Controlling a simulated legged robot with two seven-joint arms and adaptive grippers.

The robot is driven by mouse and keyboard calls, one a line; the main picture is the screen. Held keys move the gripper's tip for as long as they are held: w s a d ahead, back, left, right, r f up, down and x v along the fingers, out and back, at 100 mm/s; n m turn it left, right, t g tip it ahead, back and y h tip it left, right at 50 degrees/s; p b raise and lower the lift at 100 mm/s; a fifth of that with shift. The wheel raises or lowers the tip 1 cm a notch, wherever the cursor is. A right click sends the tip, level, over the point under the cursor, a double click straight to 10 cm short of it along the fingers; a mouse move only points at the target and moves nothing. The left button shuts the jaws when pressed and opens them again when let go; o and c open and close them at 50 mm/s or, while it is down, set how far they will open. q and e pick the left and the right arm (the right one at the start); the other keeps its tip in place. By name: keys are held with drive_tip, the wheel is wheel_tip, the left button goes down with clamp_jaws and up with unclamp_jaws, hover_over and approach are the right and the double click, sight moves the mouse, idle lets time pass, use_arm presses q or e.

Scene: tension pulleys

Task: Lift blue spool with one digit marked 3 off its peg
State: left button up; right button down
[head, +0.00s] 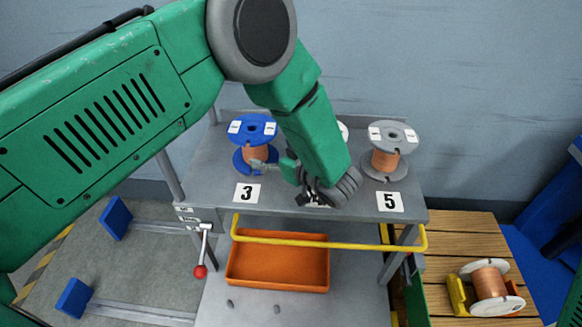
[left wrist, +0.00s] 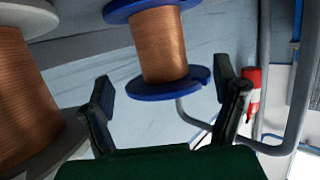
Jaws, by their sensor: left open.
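The blue spool (head: 254,152), wound with copper wire, stands upright on the grey table behind the card marked 3 (head: 247,193). White labels sit on its top flange; their print is too small to read. My left gripper (head: 262,163) is open just right of the spool, low by its copper winding. In the left wrist view the blue spool (left wrist: 160,46) shows beyond and between the spread fingers of my left gripper (left wrist: 165,85). I see no finger closed on it. The peg inside the spool is hidden. My right gripper is not in view.
A grey spool (head: 390,152) stands behind the card marked 5 (head: 390,202). My arm mostly hides another spool (head: 342,130) between them. A yellow rail (head: 330,242) runs along the table front, above an orange bin (head: 278,264). Another spool (head: 489,283) lies on slats at right.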

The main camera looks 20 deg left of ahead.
sight(259, 133)
use_arm(q)
drive_tip(key=x, duration=0.2)
drive_tip(key=b+x, duration=0.1)
drive_tip(key=x, duration=0.3)
drive_tip(key=shift+w+a+r, duration=0.1)
drive_tip(key=shift+a+r, duration=0.2)
drive_tip(key=shift+w+a+f+b, duration=0.15)
drive_tip(key=shift+w+a+b, duration=0.25)
drive_tip(key=shift+w+a, duration=0.1)
drive_tip(key=shift+a, duration=0.1)
drive_tip(key=shift+a, duration=0.15)
drive_tip(key=c, duration=1.8)
drive_tip(key=shift+w+r+p, duration=0.1)
drive_tip(key=shift+r+p, duration=1.55)
drive_tip(key=shift+r, duration=0.1)
